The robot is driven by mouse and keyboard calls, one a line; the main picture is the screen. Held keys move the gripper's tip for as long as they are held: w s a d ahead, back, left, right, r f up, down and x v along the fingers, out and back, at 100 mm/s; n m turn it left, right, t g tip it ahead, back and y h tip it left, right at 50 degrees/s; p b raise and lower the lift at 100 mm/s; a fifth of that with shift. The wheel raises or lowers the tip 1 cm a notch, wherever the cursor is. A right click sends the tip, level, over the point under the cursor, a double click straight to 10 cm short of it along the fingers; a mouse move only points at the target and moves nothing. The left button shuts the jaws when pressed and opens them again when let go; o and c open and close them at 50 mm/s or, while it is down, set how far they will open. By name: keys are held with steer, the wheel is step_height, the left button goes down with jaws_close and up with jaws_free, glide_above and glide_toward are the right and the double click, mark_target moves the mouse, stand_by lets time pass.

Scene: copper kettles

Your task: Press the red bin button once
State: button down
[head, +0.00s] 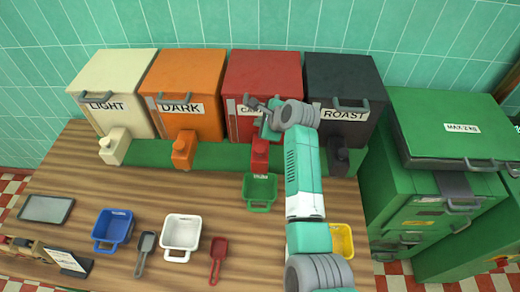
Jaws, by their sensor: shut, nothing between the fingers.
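The red bin (262,72) stands at the back of the counter, between the orange and dark bins. Its white label is partly covered by my wrist. A red spout block (260,155) juts out at the bin's foot. No separate button can be made out on it. My gripper (264,133) is in front of the red bin, just above the spout block. It is shut and empty. The fingertips are small and partly hidden, so I cannot tell whether they touch the block.
A cream bin (112,75), an orange bin (184,75) and a dark bin (342,77) flank the red one. A green tub (260,191) sits below the red spout. Blue (113,228), white (181,233) and yellow (342,240) tubs stand nearer. Green cabinets fill the right.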

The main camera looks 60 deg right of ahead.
steer(key=shift+s+d+f+m, duration=0.2)
steer(key=shift+s+f+m, duration=0.2)
steer(key=shift+f, duration=0.15)
steer(key=shift+f, duration=0.1)
steer(key=b, duration=0.8)
glide_above(262, 150)
step_height(262, 150, down, 7)
steer(key=shift+s+r, duration=0.1)
steer(key=shift+f, duration=0.85)
steer(key=shift+f, duration=0.1)
stand_by(0.4)
steer(key=shift+f, duration=0.35)
